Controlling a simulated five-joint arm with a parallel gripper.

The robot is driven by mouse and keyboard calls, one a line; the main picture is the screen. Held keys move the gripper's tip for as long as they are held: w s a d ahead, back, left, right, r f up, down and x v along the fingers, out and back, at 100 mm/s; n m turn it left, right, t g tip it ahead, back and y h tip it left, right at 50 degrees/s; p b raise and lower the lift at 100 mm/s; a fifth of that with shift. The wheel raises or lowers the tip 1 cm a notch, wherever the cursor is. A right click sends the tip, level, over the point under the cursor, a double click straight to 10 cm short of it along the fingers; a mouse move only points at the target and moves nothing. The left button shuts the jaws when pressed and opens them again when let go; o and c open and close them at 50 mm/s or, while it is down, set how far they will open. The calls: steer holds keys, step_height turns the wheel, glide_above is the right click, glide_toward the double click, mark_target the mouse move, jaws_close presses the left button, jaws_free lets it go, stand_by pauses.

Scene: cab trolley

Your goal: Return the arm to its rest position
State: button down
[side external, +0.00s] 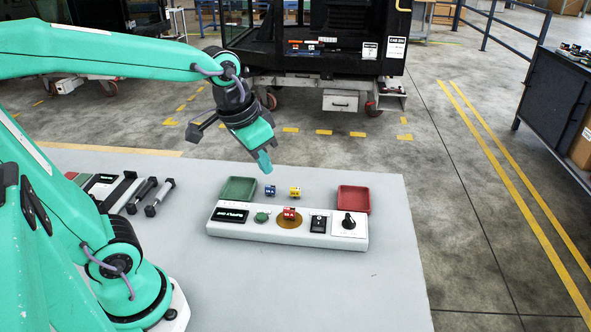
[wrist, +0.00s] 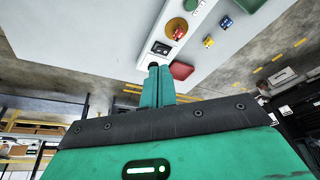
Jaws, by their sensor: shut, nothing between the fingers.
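My gripper (side external: 264,162) hangs in the air above the back of the grey table in the side external view, near the green tray. Its teal fingers are together and hold nothing; they also show closed in the wrist view (wrist: 160,72). My teal arm reaches in from the left, raised well above the table. The fingers point down and slightly to the right. Nothing touches the gripper.
A white control panel (side external: 260,232) stands on the table with a red block (side external: 290,213) on its round plate. A blue block (side external: 270,191), a yellow block (side external: 295,192), a green tray (side external: 238,189) and a red tray (side external: 354,199) are behind it. Dark-handled tools (side external: 142,195) lie left.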

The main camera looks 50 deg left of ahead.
steer(key=s+n+t, duration=0.1)
steer(key=s, duration=0.6)
steer(key=shift+r+t, duration=0.2)
steer(key=shift+t, duration=0.2)
